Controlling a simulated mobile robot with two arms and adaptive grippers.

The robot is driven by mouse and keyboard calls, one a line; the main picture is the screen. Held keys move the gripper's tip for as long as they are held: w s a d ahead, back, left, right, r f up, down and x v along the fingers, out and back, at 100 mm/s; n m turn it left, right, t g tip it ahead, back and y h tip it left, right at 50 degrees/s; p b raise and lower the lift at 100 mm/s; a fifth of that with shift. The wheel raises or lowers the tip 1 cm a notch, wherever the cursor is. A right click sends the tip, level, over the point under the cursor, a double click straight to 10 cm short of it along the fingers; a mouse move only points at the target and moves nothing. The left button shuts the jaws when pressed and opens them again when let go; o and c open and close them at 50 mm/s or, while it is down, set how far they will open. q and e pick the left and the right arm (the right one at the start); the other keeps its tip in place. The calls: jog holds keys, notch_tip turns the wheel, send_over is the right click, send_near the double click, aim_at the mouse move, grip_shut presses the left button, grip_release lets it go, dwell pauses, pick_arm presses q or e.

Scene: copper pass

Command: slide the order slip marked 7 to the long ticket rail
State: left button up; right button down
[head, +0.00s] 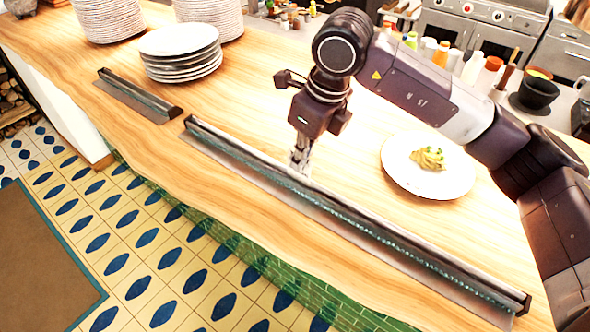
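The long ticket rail (345,215) is a dark metal strip running diagonally along the counter's near edge, from the middle left to the lower right. My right gripper (299,168) points down just behind the rail, with its fingertips low over or at the counter. The fingers look close together, but I cannot tell whether they are open or shut. I cannot make out an order slip marked 7; any slip at the fingertips is hidden or too small to tell. My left gripper is not in view.
A short rail (138,96) lies left of the long one. A stack of plates (180,45) stands behind it, with taller stacks further back. A plate with pasta (400,172) sits right of my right gripper. The wooden counter (235,95) is clear between them.

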jog(key=shift+s+d+b, duration=0.4)
jog(key=shift+s+d, duration=0.2)
jog(key=shift+d, duration=0.2)
jog(key=shift+s+d+b, duration=0.4)
jog(key=shift+s+d, duration=0.15)
jog(key=shift+d, duration=0.3)
jog(key=shift+s+d+b, duration=0.4)
jog(key=shift+s+d, duration=0.2)
jog(key=shift+d, duration=0.2)
jog(key=shift+s+d+b, duration=0.3)
jog(key=shift+d, duration=0.15)
jog(key=shift+s+d+b, duration=0.55)
jog(key=shift+s+d, duration=0.35)
jog(key=shift+d, duration=0.3)
jog(key=shift+s+d+b, duration=0.55)
jog(key=shift+s+d, duration=0.3)
jog(key=shift+d, duration=0.35)
jog(key=shift+s+d+b, duration=0.3)
jog(key=shift+d, duration=0.15)
jog(key=shift+s+d+b, duration=0.5)
jog(key=shift+s+d, duration=0.4)
jog(key=shift+d, duration=0.3)
jog(key=shift+s+d+b, duration=0.5)
jog(key=shift+s+d, duration=0.4)
jog(key=shift+d, duration=0.3)
